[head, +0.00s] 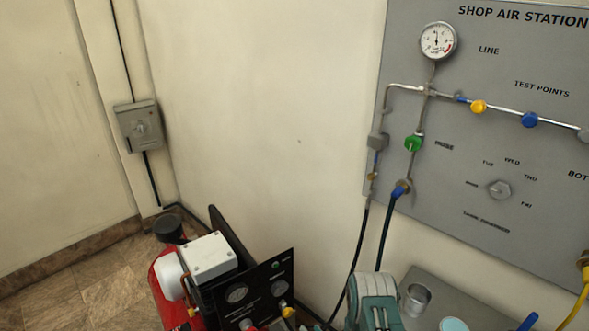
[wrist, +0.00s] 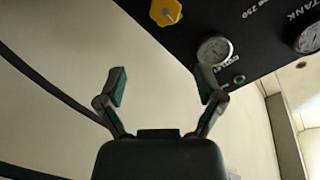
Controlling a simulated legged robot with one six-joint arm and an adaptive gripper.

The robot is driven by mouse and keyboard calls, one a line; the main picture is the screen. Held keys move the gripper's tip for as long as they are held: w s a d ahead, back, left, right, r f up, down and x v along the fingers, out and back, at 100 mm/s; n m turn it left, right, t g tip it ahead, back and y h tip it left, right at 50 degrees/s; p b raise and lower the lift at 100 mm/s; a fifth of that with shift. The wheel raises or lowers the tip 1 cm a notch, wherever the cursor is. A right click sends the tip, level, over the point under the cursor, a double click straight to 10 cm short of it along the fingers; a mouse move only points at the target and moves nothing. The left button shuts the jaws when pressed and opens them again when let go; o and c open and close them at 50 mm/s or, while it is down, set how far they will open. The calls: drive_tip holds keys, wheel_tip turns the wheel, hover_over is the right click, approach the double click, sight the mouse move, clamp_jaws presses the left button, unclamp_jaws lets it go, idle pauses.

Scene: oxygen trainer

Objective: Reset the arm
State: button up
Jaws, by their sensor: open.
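My gripper (wrist: 162,84) is open and empty in the wrist view, its two fingers spread wide with teal pads facing each other. Nothing is between the fingers. Behind and above them in the wrist view is a black panel with a yellow knob (wrist: 166,12), an outlet gauge (wrist: 214,50) and a tank gauge (wrist: 309,38). The fingers look apart from the panel, but the distance is hard to judge. In the head view I cannot make out the gripper fingers.
A red tank (head: 168,290) with a black gauge panel (head: 262,292) stands at the lower left. The grey shop air station board (head: 450,190) is on the right wall, with hoses below it. The middle wall is bare.

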drive_tip(key=w+d+r+n+g+h, duration=0.1)
drive_tip(key=w+d+r+h, duration=0.1)
drive_tip(key=w+r, duration=0.45)
drive_tip(key=w+d+r+n+g+h, duration=0.15)
drive_tip(key=w+r, duration=0.25)
drive_tip(key=r, duration=0.6)
drive_tip(key=s+d+r+h, duration=0.2)
drive_tip(key=r, duration=0.7)
drive_tip(key=s+d+r+h, duration=0.2)
drive_tip(key=d+r+h, duration=0.1)
drive_tip(key=r, duration=0.6)
drive_tip(key=s+d+r+m+g+h, duration=0.1)
drive_tip(key=s+d+r+g, duration=0.15)
drive_tip(key=s+r, duration=1)
drive_tip(key=s+r+g, duration=0.1)
drive_tip(key=s+g, duration=0.1)
drive_tip(key=s, duration=0.8)
drive_tip(key=s+a+r+g, duration=0.1)
drive_tip(key=s+g, duration=0.1)
drive_tip(key=s, duration=0.9)
drive_tip(key=shift+a+r, duration=0.25)
drive_tip(key=shift+r, duration=0.1)
drive_tip(key=shift+w, duration=0.1)
